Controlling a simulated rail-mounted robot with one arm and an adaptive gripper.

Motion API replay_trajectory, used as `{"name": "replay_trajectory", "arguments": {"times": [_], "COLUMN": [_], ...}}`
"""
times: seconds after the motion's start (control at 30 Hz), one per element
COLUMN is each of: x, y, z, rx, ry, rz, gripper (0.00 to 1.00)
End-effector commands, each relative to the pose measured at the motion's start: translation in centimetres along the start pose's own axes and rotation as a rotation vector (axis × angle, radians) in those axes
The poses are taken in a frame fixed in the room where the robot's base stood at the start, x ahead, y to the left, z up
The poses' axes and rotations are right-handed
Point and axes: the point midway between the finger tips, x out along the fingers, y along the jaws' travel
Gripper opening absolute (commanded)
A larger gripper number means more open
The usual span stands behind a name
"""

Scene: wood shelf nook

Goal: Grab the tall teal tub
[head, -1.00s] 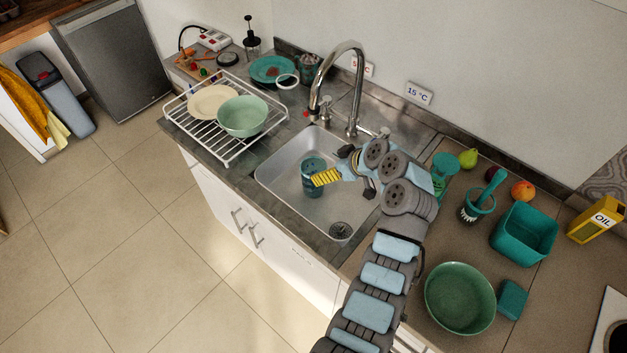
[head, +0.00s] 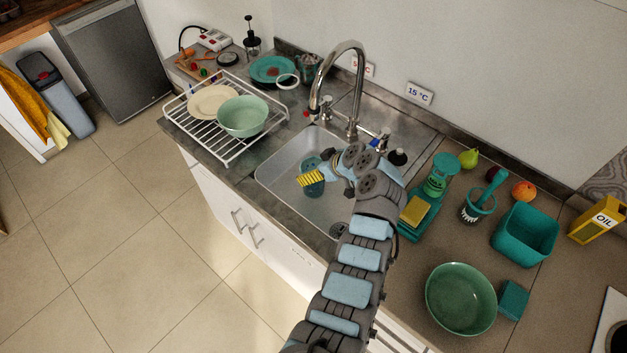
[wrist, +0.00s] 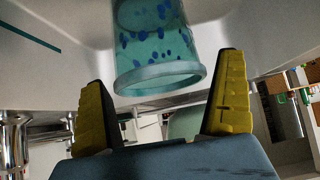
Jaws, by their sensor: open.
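A tall teal tub with dark blue spots (head: 312,163) stands in the sink, partly hidden behind my gripper in the head view. In the wrist view the spotted teal tub (wrist: 152,48) looks translucent, with its round rim towards me and its other end cut off by the top edge. My gripper (head: 311,180) is over the sink at the tub. In the wrist view my gripper (wrist: 163,85) is open, with one yellow finger on each side of the tub's rim. Gaps show between the fingers and the tub.
The steel sink (head: 274,176) has a tall faucet (head: 352,95) behind it. A dish rack (head: 205,137) with a plate and a green bowl stands left. Right are a sponge (head: 415,210), a brush holder (head: 478,207), a square teal container (head: 525,235) and a green bowl (head: 461,298).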

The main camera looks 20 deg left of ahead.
Motion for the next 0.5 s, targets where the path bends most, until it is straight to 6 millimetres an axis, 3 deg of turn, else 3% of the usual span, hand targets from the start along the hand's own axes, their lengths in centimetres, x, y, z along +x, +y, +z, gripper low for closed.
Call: {"name": "replay_trajectory", "arguments": {"times": [0.37, 0.4, 0.5], "x": [0.68, 0.68, 0.68], "y": [0.01, 0.01, 0.01], "z": [-0.01, -0.01, 0.00], "rx": [-0.001, -0.001, -0.001], "ry": [0.000, 0.000, 0.000], "rz": [0.001, 0.001, 0.001], "gripper": [1.00, 0.97, 0.68]}}
